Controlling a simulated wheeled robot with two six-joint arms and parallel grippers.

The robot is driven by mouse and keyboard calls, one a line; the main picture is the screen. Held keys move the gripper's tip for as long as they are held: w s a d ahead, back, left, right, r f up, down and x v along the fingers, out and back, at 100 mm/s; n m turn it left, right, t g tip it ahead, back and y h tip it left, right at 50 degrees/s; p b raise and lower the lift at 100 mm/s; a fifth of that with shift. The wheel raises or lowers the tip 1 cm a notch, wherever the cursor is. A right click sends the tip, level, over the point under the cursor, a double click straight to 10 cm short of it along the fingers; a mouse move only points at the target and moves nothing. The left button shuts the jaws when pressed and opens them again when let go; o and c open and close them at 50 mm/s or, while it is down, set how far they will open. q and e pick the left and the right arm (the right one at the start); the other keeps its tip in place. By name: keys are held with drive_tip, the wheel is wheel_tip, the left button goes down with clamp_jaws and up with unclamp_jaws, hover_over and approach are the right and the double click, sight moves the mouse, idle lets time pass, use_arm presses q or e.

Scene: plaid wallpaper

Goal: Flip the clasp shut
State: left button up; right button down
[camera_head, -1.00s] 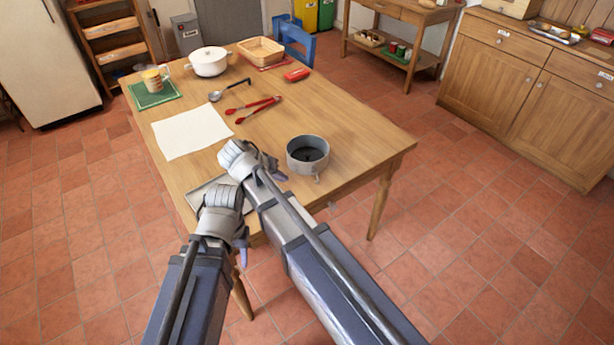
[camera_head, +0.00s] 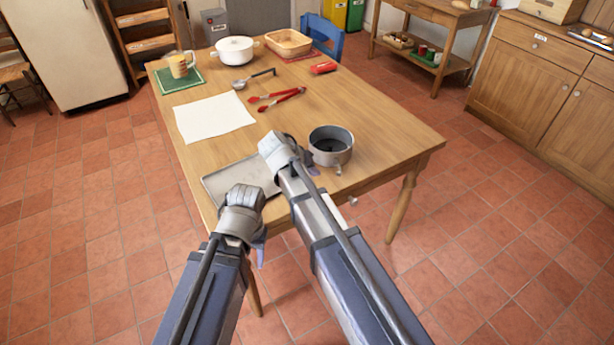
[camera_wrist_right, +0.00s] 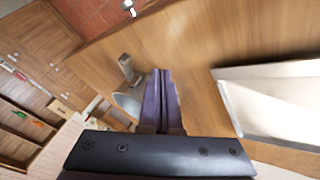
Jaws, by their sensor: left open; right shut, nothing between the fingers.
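A grey round tin (camera_head: 331,147), open at the top, stands on the wooden table near its right front side. A small light tab, possibly its clasp (camera_head: 338,170), shows low on its near side; its position is too small to tell. In the right wrist view, part of the tin's rim (camera_wrist_right: 124,102) and a grey upright piece (camera_wrist_right: 126,68) show left of the fingers. My right gripper (camera_head: 313,168) is beside the tin's left near side; its purple fingers (camera_wrist_right: 161,75) are together and empty. My left gripper (camera_head: 259,256) is low, near the table's front edge, apart from the tin.
A grey tray (camera_head: 215,183) lies left of my right gripper, partly hidden by my arms. White paper (camera_head: 212,118), red tongs (camera_head: 277,98), a ladle (camera_head: 240,84), a white pot (camera_head: 234,50) and a basket (camera_head: 289,43) sit farther back. The table (camera_head: 385,135) right of the tin is clear.

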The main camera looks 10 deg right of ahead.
drive_tip(key=shift+b+x, duration=0.45)
drive_tip(key=shift+x, duration=0.65)
drive_tip(key=shift+s+d+r+p, duration=0.1)
drive_tip(key=shift+d+r+p, duration=0.1)
drive_tip(key=shift+d, duration=0.35)
drive_tip(key=shift+s+d+r+p, duration=0.1)
drive_tip(key=shift+s+d+p, duration=0.05)
drive_tip(key=shift+d, duration=0.4)
use_arm(q)
drive_tip(key=shift+f, duration=0.6)
use_arm(e)
drive_tip(key=shift+d, duration=0.8)
drive_tip(key=shift+s, duration=0.15)
